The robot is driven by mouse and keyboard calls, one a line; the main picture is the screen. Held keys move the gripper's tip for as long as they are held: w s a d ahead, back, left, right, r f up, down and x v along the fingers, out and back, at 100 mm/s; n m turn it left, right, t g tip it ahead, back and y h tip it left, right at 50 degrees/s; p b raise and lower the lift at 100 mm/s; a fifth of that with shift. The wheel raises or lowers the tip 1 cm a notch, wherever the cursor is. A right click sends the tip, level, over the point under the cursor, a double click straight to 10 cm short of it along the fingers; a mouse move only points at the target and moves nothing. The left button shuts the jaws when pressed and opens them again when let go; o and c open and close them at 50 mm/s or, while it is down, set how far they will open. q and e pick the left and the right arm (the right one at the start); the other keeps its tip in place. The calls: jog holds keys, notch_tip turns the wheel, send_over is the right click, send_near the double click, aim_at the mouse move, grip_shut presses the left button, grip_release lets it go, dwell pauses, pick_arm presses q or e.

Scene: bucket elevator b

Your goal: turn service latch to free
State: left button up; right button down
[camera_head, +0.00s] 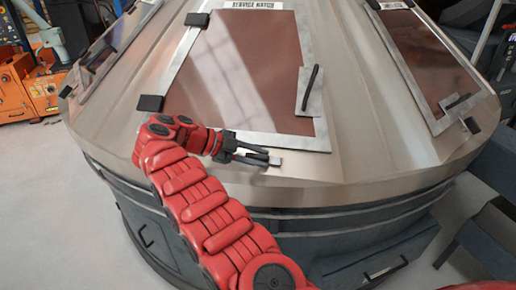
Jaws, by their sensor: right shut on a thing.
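The service hatch (240,68) is a reddish-brown panel in a grey metal frame on the sloped metal housing, under a "SERVICE HATCH" label (252,5). The service latch (275,161) sits at the hatch's lower edge, and only a small pale metal part of it shows beside my fingers. My right gripper (258,155) is at the latch and shut on it. The fingers hide most of the latch, so its exact angle is hard to tell. My left gripper is not in view.
A dark bar handle (311,88) stands on the hatch's right side. Black hinge blocks (150,103) sit on its left. Another hatch (425,55) is at the right. A grey drawer-like box with a handle (385,268) is below. Orange machinery (22,95) stands far left.

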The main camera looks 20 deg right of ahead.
jog(key=shift+f, duration=0.1)
dwell(0.3)
jog(key=c, duration=0.8)
grip_release()
